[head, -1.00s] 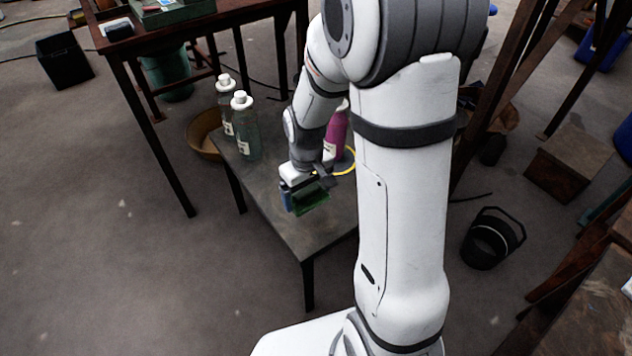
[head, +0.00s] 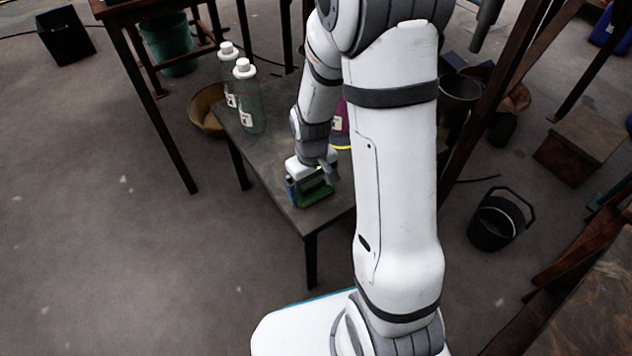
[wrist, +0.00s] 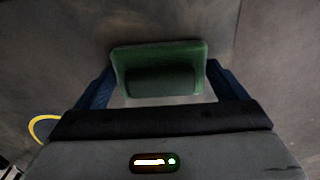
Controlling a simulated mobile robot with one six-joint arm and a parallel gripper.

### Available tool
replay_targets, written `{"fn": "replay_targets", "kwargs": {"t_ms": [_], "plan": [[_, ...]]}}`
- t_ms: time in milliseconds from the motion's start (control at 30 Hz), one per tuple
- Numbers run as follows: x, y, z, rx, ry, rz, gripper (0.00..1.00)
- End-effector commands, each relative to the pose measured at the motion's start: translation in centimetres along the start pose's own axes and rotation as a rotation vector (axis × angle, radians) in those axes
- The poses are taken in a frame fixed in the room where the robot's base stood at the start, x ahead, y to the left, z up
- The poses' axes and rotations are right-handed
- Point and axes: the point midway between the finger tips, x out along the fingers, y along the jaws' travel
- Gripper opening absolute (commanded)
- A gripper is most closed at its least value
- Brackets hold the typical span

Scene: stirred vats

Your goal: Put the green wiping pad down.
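The green wiping pad (wrist: 160,57) sits between the two blue fingers of my gripper (wrist: 160,78) in the wrist view. The fingers meet its left and right edges, so my gripper looks shut on it. In the head view the pad (head: 314,194) is at the front part of the low grey table (head: 278,207), right under my gripper (head: 310,188). It looks level and at or very close to the tabletop; its underside is hidden.
Two clear bottles with white caps (head: 248,105) stand at the table's back left. A black bucket (head: 497,222) stands on the floor at right.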

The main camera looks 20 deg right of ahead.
Motion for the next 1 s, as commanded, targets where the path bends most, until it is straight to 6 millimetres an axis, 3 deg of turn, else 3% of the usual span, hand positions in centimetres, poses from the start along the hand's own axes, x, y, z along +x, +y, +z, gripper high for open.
{"fn": "replay_targets", "kwargs": {"t_ms": [300,433,800,1000], "plan": [[-0.1,0.0,0.0,0.001,0.000,0.000,1.00],[-1.1,0.1,0.0,0.001,0.001,0.000,1.00],[-8.9,0.1,-0.1,0.001,0.003,0.001,1.00],[-11.6,0.1,0.0,0.002,0.002,0.001,1.00]]}}
